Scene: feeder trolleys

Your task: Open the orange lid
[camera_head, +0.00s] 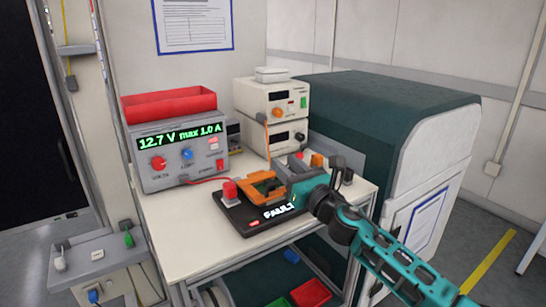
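The orange lid (262,187) is on a black test fixture (240,219) on the white tabletop. The fixture bears a white "FAULT" text, a red knob (230,189) on its left side and a small red mark at the front. My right gripper (284,174) comes in from the right and its tip is at the right side of the orange lid. The gripper and the wrist hide the right part of the fixture. I cannot tell whether its fingers touch the lid or how far apart they are. My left gripper is not in view.
A power supply (180,158) reading 12.7 V stands at the left with a red tray (168,106) on top. Stacked white instruments (268,113) stand at the back. A large dark green cabinet (390,120) is on the right. The front left tabletop (185,230) is clear.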

